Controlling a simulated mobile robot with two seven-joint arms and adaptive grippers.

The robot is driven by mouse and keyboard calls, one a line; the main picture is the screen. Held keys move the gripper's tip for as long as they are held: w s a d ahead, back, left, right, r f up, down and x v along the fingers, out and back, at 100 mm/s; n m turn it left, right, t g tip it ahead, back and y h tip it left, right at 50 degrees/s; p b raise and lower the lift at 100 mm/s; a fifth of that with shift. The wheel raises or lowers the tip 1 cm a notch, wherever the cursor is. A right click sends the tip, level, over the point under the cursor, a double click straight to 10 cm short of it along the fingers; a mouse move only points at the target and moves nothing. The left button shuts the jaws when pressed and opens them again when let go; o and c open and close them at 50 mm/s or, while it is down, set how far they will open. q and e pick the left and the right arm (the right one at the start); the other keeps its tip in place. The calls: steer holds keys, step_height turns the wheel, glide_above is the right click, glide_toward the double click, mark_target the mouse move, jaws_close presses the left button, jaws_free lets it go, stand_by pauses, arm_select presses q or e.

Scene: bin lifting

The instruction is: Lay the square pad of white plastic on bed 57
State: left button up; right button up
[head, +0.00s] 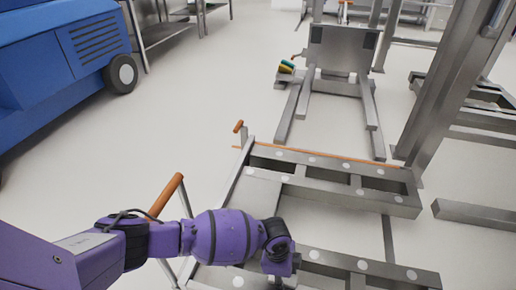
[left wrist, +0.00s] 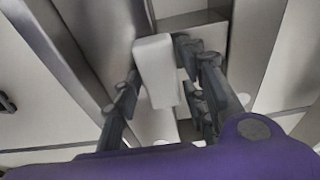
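The white plastic pad (left wrist: 157,72) shows in the left wrist view as a pale block between the dark fingers of my left gripper (left wrist: 160,85). The fingers close on it from both sides. In the head view my left gripper (head: 278,262) is seen from above, over the near part of a grey steel frame (head: 330,190); the pad is hidden there. Several white round spots mark the frame's beams. No number 57 is legible, so I cannot tell which spot or beam is bed 57. My right gripper is not in view.
An orange-handled bar (head: 165,196) stands left of the frame. A steel post (head: 440,90) rises at the right. A forked steel stand (head: 340,60) is behind the frame. A blue machine (head: 60,50) is at the upper left. Pale floor lies open between them.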

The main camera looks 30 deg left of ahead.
arm_select(q)
steer(key=shift+o, duration=0.4)
steer(key=shift+w+r, duration=0.2)
steer(key=shift+w, duration=0.05)
steer(key=shift+r, duration=0.25)
step_height(320, 180, up, 12)
steer(key=a+p, duration=0.1)
steer(key=p, duration=0.4)
steer(key=shift+s+a+f+p, duration=0.2)
steer(key=shift+s+a+p, duration=0.1)
steer(key=shift+p, duration=0.05)
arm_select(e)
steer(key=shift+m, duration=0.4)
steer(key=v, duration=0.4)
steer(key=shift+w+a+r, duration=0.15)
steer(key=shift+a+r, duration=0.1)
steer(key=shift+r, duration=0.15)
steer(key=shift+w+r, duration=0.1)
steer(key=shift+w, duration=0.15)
